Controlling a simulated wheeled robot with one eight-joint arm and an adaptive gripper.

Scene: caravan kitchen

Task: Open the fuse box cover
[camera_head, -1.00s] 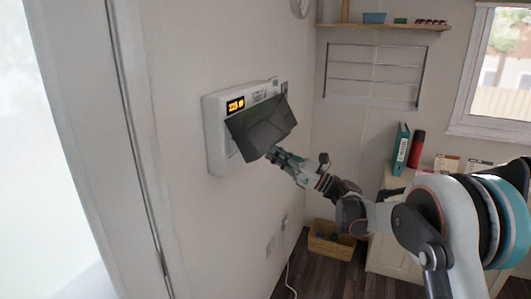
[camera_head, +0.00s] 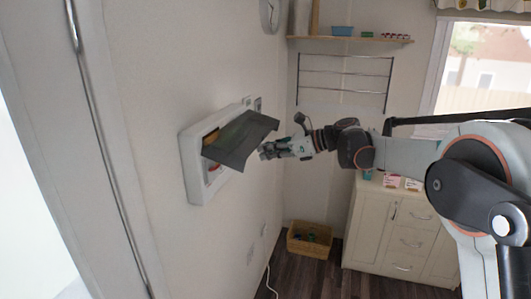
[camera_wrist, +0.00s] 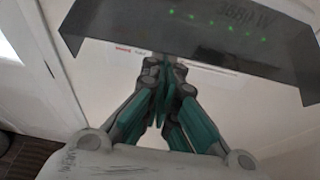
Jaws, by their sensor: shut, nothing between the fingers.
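The white fuse box (camera_head: 191,168) is mounted on the wall left of centre in the head view. Its dark cover (camera_head: 241,140) is swung up and sticks out from the box, so part of the front below it shows. In the wrist view the cover (camera_wrist: 190,28) spans the top, with a row of green lights and mirrored-looking lettering. My gripper (camera_head: 265,152) is shut and empty, just right of the cover's outer edge. In the wrist view its fingertips (camera_wrist: 167,66) are close to the cover's lower edge; I cannot tell whether they touch.
A white drawer cabinet (camera_head: 385,235) stands at the right, with a wicker basket (camera_head: 309,241) on the floor beside it. A wall rack (camera_head: 344,82) and a shelf (camera_head: 350,39) are on the far wall. A door frame (camera_head: 95,150) is at the left.

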